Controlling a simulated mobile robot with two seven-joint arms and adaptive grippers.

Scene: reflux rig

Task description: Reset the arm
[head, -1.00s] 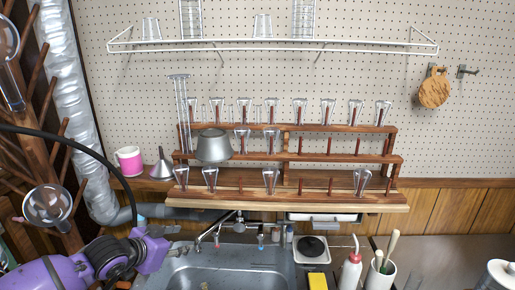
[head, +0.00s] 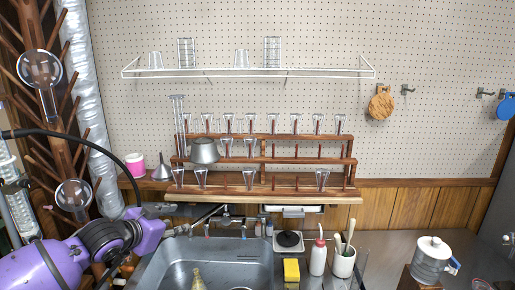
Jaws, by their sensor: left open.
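My left arm, purple and black, comes in at the lower left. Its gripper (head: 190,213) is at the left back edge of the sink, below the wooden rack, partly blending with the dark pipe and tap behind it. It is open, and I see nothing held in it. My right gripper is not in view.
The metal sink (head: 220,258) lies below. A yellow sponge (head: 291,270), white bottle (head: 318,258) and utensil pot (head: 343,264) stand right of it. Glassware hangs at left.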

